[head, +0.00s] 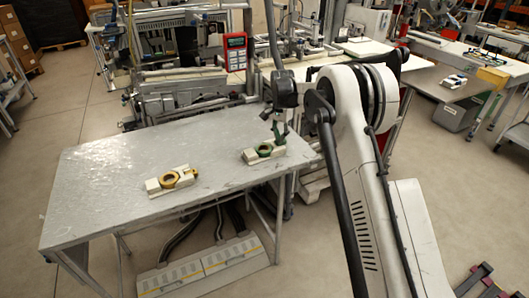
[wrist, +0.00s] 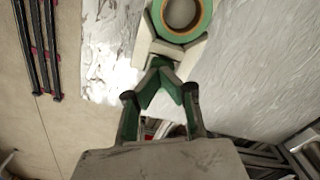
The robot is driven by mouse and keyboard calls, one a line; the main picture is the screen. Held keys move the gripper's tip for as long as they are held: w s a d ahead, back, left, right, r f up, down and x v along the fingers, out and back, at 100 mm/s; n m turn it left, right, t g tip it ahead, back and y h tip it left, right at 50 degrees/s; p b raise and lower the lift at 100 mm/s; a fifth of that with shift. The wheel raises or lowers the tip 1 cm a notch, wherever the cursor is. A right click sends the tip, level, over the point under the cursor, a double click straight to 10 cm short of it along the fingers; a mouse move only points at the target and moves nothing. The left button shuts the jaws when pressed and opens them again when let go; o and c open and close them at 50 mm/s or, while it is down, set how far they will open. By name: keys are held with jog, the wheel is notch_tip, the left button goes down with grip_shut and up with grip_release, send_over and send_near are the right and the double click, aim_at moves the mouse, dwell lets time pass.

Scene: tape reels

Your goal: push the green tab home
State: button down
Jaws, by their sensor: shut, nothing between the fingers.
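The green tape reel (head: 264,150) sits in a cream holder (head: 279,151) near the right end of the grey table. In the wrist view, the green reel (wrist: 190,30) shows at the top with an orange-brown inner ring, in its holder (wrist: 147,42). A small green piece (wrist: 161,62), which looks like the tab, lies at the holder's near end, just past my fingertips. My gripper (head: 279,138) is down at the holder's right end. In the wrist view, my gripper (wrist: 160,75) has its green-padded fingers shut and empty. I cannot tell whether they touch the tab.
A yellow tape reel (head: 170,179) sits in a second cream holder (head: 153,186) farther left on the table (head: 100,190). The table around both holders is clear. Machinery and a red handheld device (head: 236,52) stand behind the table.

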dwell(0.3)
jog(key=shift+r+p, duration=1)
jog(key=shift+r, duration=2.5)
jog(key=s+d+r+n+t, duration=0.2)
jog(key=s+d+r, duration=0.1)
jog(key=s+r, duration=0.85)
jog(key=s+d+r+n+t, duration=0.2)
jog(key=s+d+r, duration=0.2)
jog(key=s+r, duration=0.7)
jog(key=s+d+f+n+t, duration=0.1)
jog(key=s+f, duration=0.1)
jog(key=s, duration=0.7)
jog(key=s+d+f+n+t, duration=0.1)
jog(key=s+f, duration=0.2)
jog(key=s, duration=0.7)
jog(key=s+d+f+n+t, duration=0.1)
jog(key=s+f, duration=0.1)
jog(key=s, duration=0.7)
jog(key=shift+s+d+f, duration=0.35)
jog(key=shift+s, duration=0.05)
